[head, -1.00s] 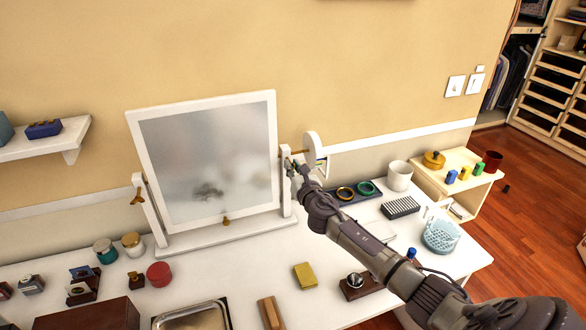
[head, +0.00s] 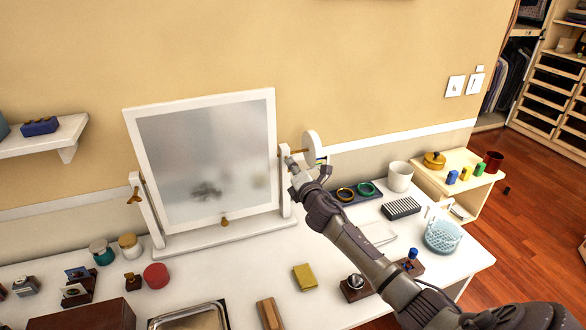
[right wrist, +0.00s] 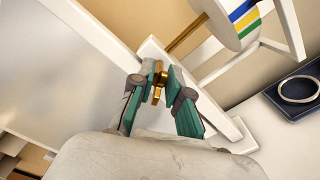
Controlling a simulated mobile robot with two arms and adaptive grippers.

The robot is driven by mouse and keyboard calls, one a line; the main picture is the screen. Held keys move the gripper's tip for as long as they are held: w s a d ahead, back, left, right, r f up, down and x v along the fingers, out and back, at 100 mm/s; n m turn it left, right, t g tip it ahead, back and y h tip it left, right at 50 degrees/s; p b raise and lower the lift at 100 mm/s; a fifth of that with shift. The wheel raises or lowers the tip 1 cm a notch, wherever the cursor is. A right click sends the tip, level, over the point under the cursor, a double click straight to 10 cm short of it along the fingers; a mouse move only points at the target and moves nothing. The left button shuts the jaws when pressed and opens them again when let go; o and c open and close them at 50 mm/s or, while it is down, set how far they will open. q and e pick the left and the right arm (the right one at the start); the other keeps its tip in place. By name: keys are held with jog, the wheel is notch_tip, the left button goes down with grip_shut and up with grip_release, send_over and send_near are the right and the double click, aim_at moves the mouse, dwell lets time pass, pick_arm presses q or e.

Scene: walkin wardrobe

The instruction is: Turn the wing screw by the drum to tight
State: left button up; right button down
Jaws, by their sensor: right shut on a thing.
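The brass wing screw (right wrist: 159,82) by the drum sits on the mirror stand's right post. In the right wrist view it is between the teal finger pads of my right gripper (right wrist: 157,86), which is shut on it. In the head view my right gripper (head: 305,170) is at the right post and hides this screw. The white drum (head: 312,147) stands just behind and right of it; in the right wrist view the drum (right wrist: 238,14) shows blue, yellow and green bands on a brass rod. My left gripper is not in view.
The framed mirror (head: 205,160) is beside the gripper. Another brass wing screw (head: 134,196) is on the left post. A dark tray (head: 358,193) with rings, a white cup (head: 399,176) and a black brush (head: 401,208) are to the right. A yellow block (head: 305,277) lies in front.

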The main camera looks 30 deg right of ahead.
jog(key=m, duration=0.5)
jog(key=shift+f+m, duration=0.1)
jog(key=shift+m, duration=0.3)
dwell(0.4)
jog(key=c, duration=1.3)
grip_release()
jog(key=shift+s, duration=0.1)
jog(key=v, duration=1.2)
